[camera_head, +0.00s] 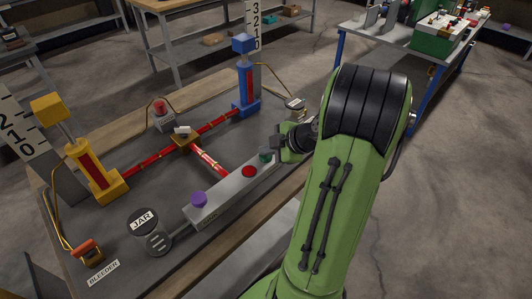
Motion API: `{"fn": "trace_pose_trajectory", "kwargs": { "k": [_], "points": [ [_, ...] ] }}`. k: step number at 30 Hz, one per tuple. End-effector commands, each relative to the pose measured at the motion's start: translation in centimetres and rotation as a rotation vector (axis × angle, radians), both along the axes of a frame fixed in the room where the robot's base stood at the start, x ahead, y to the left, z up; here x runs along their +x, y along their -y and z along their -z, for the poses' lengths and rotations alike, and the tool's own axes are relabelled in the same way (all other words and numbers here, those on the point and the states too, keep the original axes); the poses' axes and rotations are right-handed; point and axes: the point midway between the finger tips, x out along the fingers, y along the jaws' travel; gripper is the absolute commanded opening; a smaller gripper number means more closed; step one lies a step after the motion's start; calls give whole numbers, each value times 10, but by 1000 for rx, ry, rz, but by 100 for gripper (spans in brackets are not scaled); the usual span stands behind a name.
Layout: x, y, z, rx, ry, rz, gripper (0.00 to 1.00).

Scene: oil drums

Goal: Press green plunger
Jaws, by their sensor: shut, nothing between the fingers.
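The green plunger (265,156) stands at the far right end of a long grey block (222,197) on the workbench. A red plunger (249,171) and a purple plunger (199,199) sit further left along the same block. My gripper (279,145) is shut and empty. It is right beside the green plunger, at its upper right in the picture. I cannot tell whether it touches the plunger. My green arm hides the bench's right part.
A yellow cylinder (88,167) and a blue cylinder (245,85) stand on the bench, joined by red pipes (152,170). A jar-labelled cap (146,227) is at the front left, near an orange-topped bleeder (87,250). A small labelled part (295,104) sits behind my gripper.

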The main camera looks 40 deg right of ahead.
Motion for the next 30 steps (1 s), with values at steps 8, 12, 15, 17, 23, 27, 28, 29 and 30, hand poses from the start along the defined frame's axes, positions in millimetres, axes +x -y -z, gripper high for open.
{"fn": "trace_pose_trajectory", "kwargs": {
  "k": [8,12,15,17,23,27,28,29,30],
  "points": [
    [-6,1,13,17,-37,10,0],
    [-6,2,12,20,-37,10,0],
    [-6,2,11,20,-37,10,0],
    [-6,2,10,19,-38,11,0],
    [-6,2,-12,17,-37,11,0],
    [-6,3,-30,11,-32,12,0],
    [-5,3,-34,10,-31,11,0],
    [-5,3,-38,10,-31,11,0],
    [-5,3,-43,11,-30,11,0]
  ]
}}
